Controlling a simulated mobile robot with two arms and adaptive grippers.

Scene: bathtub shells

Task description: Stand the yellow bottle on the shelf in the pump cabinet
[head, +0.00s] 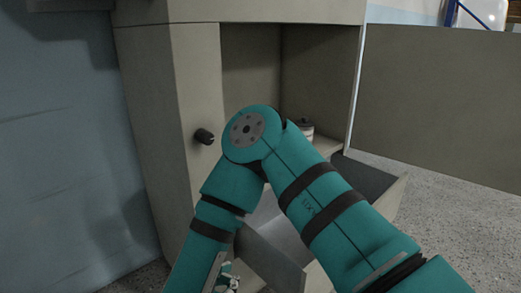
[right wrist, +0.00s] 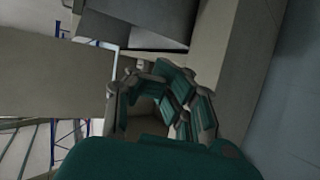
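The pump cabinet (head: 184,90) stands open in the head view, with a bare upper recess. A small pale round object with a dark top (head: 303,128) sits on its shelf (head: 327,145), partly hidden by my right arm. I see no yellow bottle in either view. My right gripper (head: 228,278) is at the bottom of the head view, low in front of the cabinet and mostly cut off. In the right wrist view its grey and teal fingers (right wrist: 178,103) show, with nothing clear between them; their opening is unclear. My left gripper is out of view.
An open door panel (head: 445,105) stands to the right. Below the shelf, a tray-like part with a dark inside (head: 370,178) juts out. A blue wall (head: 50,150) closes the left side; speckled floor (head: 460,220) is clear at right.

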